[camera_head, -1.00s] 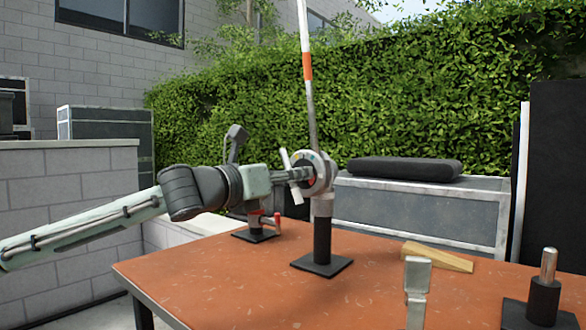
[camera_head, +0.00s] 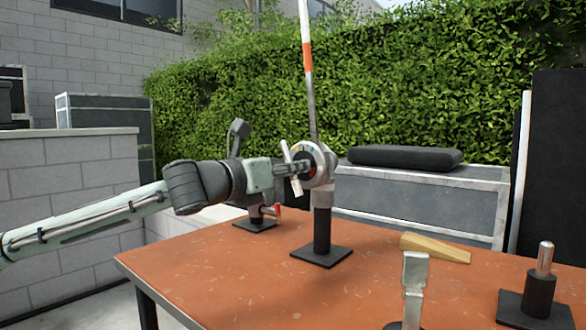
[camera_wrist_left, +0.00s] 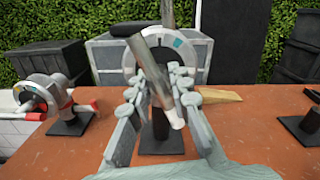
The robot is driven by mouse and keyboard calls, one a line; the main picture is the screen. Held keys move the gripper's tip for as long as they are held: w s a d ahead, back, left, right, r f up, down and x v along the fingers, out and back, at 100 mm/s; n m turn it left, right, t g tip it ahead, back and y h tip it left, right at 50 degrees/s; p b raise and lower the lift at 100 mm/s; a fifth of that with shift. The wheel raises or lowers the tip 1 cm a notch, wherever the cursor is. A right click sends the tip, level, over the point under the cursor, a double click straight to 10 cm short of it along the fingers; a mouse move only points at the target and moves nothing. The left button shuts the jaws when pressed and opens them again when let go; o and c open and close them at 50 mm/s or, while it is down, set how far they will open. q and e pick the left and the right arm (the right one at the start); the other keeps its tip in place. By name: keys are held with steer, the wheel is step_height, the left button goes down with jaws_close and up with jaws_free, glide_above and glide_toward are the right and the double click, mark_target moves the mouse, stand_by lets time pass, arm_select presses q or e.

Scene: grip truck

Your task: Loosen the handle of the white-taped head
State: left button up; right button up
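The near head (camera_head: 318,165) is a round grey clamp with coloured marks on its face, on a grey and black stand. A pole with white and orange bands rises from it. Its handle (camera_head: 291,168) is a pale tilted bar on the face; in the left wrist view the handle (camera_wrist_left: 160,85) runs diagonally, with a white lower end. My left gripper (camera_head: 300,168) is at the face. In the left wrist view my left gripper (camera_wrist_left: 160,80) has one finger on each side of the handle, apart, with a gap showing. Contact is unclear. My right gripper is not in view.
A second head with a red-ended handle (camera_wrist_left: 88,106) stands to the left on the orange table (camera_head: 230,285). A wooden wedge (camera_head: 435,248), a grey upright plate (camera_head: 414,280) and a metal pin on a black base (camera_head: 538,285) are to the right.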

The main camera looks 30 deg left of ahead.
arm_select(q)
jaws_close()
steer(key=shift+n, duration=0.3)
steer(key=n, duration=0.4)
steer(key=shift+n, duration=2.3)
steer(key=o, duration=0.7)
jaws_free()
steer(key=shift+c, duration=0.2)
